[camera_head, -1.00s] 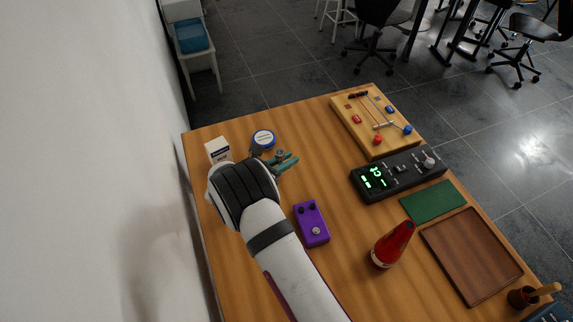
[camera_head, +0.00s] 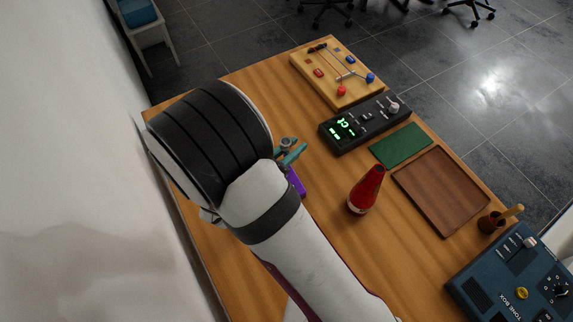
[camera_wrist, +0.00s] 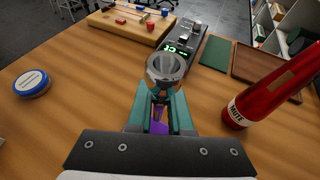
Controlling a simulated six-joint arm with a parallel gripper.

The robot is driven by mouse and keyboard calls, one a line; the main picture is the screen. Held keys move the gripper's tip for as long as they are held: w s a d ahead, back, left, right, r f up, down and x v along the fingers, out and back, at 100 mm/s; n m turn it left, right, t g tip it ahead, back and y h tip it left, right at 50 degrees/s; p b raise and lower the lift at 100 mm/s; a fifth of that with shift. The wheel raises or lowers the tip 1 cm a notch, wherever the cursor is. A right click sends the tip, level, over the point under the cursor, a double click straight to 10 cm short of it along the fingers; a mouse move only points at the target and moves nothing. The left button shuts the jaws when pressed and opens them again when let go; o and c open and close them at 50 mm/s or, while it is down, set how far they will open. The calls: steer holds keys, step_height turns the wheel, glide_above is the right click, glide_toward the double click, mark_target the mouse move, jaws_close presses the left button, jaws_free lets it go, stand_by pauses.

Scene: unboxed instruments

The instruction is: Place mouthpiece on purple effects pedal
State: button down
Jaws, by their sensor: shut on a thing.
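My gripper (camera_head: 291,153) is shut on the mouthpiece (camera_wrist: 165,68), a shiny silver cup held rim up between the teal fingers in the wrist view. The mouthpiece shows small in the head view (camera_head: 286,143). The purple effects pedal (camera_head: 297,182) lies on the table, mostly hidden behind my arm. In the wrist view a part of the purple pedal (camera_wrist: 159,128) shows below and between the fingers. The mouthpiece is held above the table; its exact height over the pedal I cannot tell.
A red cone marked MUTE (camera_head: 366,190) stands right of the pedal. A black device with green digits (camera_head: 363,122), a green cloth (camera_head: 401,146), a brown tray (camera_head: 441,190) and a wooden board (camera_head: 335,75) lie beyond. A blue-lidded tin (camera_wrist: 31,83) is at left in the wrist view.

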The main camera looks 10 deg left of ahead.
mark_target(293, 171)
step_height(293, 171, down, 7)
steer(key=shift+s+f, duration=0.1)
steer(key=shift+f, duration=0.1)
steer(key=c, duration=0.8)
jaws_free()
steer(key=shift+c, duration=0.2)
steer(key=v, duration=0.7)
steer(key=shift+s+a+r, duration=0.1)
steer(key=shift+s+r, duration=0.1)
steer(key=shift+s, duration=0.05)
